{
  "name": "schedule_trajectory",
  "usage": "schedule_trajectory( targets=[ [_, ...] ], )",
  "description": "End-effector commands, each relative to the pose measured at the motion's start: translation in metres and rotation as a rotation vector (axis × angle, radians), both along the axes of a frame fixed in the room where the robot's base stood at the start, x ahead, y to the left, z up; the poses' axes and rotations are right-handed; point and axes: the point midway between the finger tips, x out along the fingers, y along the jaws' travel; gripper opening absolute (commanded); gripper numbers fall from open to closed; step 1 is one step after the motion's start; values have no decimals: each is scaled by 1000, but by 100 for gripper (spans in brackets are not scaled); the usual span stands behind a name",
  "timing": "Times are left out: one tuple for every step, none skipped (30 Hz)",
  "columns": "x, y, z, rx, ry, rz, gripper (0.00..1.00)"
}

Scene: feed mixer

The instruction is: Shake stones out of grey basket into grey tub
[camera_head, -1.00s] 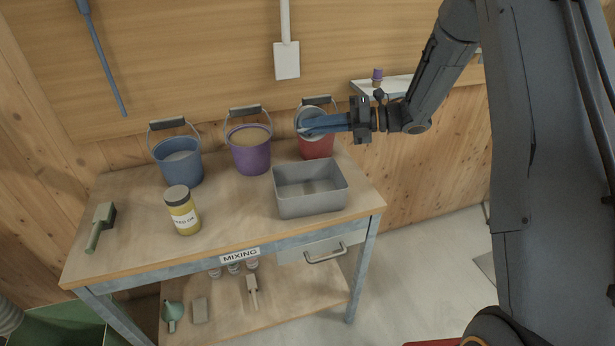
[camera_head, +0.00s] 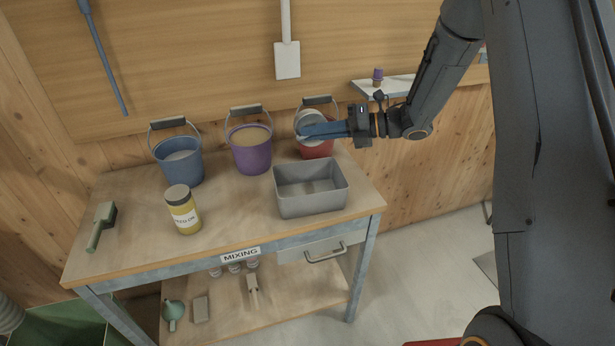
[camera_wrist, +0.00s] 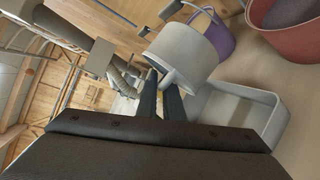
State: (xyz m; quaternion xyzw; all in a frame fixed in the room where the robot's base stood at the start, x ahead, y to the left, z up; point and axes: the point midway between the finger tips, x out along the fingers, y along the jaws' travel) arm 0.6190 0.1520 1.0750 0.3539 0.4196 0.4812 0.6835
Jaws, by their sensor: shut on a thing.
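The grey basket (camera_head: 308,122), a pale round cup shape, is held in the air by my gripper (camera_head: 330,129). In the head view it overlaps the red bucket, behind and above the tub. In the wrist view the basket (camera_wrist: 185,53) is tilted, and the fingers (camera_wrist: 162,90) are shut on its handle. The grey tub (camera_head: 312,205) is a rectangular open box on the right of the bench. It also shows in the wrist view (camera_wrist: 277,118), lower right of the basket. Its visible inside looks empty. I cannot see any stones; the basket's inside is hidden.
The red bucket (camera_head: 318,150), purple bucket (camera_head: 251,157) and blue bucket (camera_head: 180,165) stand along the bench's back. A yellow jar (camera_head: 182,212) and a green-handled brush (camera_head: 101,226) are on the left. The bench top (camera_head: 235,215) between jar and tub is clear.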

Motion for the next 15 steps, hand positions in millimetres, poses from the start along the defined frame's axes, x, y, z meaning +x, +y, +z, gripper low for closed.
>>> schedule_trajectory(
  targets=[
    [-1, 0, 0, -3, -8, 0, 0],
    [-1, 0, -1, -6, -13, 1, 0],
    [-2, 0, -1, -9, -19, 1, 0],
    [-2, -1, -1, -11, -23, 0, 0],
    [-2, -1, -2, -13, -28, 1, 0],
    [-3, -1, -2, -16, -34, 1, 0],
    [-4, -1, -3, -17, -38, 1, 0],
    [-4, -1, -3, -18, -42, 1, 0],
    [-5, -1, -3, -21, -49, 1, 0],
    [-5, -1, -4, -24, -54, 1, 0],
    [-6, -1, -4, -26, -59, 2, 0],
    [-6, -2, -4, -29, -65, 3, 0],
    [-7, -2, -5, -31, -69, 2, 0],
    [-7, -2, -5, -33, -75, 3, 0],
    [-7, -2, -6, -37, -81, 3, 0]
  ],
)
